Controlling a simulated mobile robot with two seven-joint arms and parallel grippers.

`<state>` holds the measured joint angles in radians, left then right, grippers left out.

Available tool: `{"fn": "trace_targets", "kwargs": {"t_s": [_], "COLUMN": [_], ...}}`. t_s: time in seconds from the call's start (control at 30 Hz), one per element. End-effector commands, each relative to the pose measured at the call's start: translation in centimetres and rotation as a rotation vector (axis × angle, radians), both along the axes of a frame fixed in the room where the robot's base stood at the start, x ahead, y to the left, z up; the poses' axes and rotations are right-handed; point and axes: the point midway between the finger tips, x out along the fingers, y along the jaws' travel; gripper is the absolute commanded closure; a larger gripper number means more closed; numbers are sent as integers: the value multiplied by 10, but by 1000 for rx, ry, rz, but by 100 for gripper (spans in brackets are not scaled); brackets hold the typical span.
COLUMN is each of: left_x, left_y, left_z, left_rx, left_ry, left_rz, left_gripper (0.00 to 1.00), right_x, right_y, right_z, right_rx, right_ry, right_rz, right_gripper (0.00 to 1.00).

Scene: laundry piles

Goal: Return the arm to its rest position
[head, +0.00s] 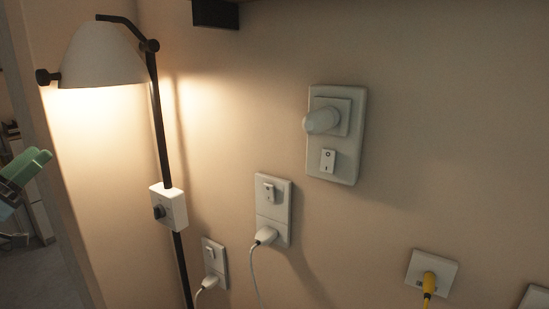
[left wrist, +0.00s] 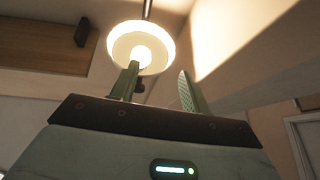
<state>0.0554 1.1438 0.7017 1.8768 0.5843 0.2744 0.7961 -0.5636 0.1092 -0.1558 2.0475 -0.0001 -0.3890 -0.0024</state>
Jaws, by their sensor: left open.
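My left gripper (head: 24,172) shows at the left edge of the head view, with green fingers, left of the lamp and clear of the wall fittings. In the left wrist view its two fingers (left wrist: 158,92) stand apart with nothing between them. The lit lamp shade (left wrist: 141,47) shows beyond the fingers there, seen from below. My right gripper is in neither view.
The lit white lamp (head: 103,55) stands on a dark pole with a switch box (head: 173,207). The wall has a large dial plate (head: 347,160), plugged sockets (head: 273,219) and a yellow-plug socket (head: 443,264). Open floor (head: 32,262) shows at the left.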

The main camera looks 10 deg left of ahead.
Motion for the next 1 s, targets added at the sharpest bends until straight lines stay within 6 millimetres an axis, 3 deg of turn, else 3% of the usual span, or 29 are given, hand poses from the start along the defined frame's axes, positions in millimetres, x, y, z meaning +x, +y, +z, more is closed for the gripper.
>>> {"fn": "trace_targets", "kwargs": {"t_s": [0.03, 0.1, 0.27, 0.47, 0.7, 1.0], "left_x": [1, 2, -3, -23, -66, -140], "left_y": [2, 4, 2, -10, -39, -99], "left_z": [-29, -64, -144, -241, -349, -463], "left_rx": [-3, 1, 17, 42, 79, 132], "left_ry": [47, 108, 249, 426, 637, 897], "left_rz": [23, 53, 112, 165, 200, 198], "left_gripper": [54, 54, 54, 54, 54, 54], "right_x": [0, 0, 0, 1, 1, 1], "right_y": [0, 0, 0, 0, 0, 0], "right_z": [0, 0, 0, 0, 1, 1], "right_rx": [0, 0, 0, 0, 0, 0], "right_ry": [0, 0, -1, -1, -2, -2], "right_rz": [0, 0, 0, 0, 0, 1], "right_gripper": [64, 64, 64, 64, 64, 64]}}
